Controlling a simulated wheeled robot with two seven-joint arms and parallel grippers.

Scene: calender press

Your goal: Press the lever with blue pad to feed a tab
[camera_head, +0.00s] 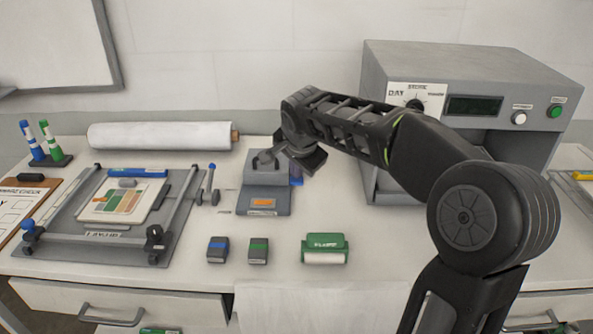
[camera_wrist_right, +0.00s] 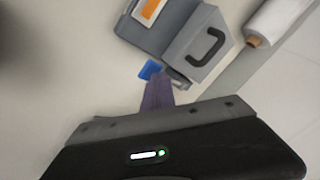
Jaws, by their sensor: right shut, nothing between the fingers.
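The grey tab dispenser (camera_head: 264,183) stands mid-table with an orange tab (camera_head: 263,202) at its front. Its lever's blue pad (camera_head: 297,181) shows at the dispenser's right side, partly hidden by my right gripper (camera_head: 304,162). In the right wrist view the blue pad (camera_wrist_right: 150,69) lies just beyond the tips of my right gripper (camera_wrist_right: 157,92), beside the dispenser (camera_wrist_right: 180,40). The fingers are shut with nothing between them. I cannot tell whether they touch the pad. The orange tab (camera_wrist_right: 149,10) also shows at the top. My left gripper is out of view.
A laminator-like grey machine (camera_head: 465,85) stands at the right. A white roll (camera_head: 160,135) lies behind, and a framed press (camera_head: 110,210) sits at the left. Blue (camera_head: 217,250), dark green (camera_head: 258,250) and larger green (camera_head: 325,249) items line the front. Table between them is clear.

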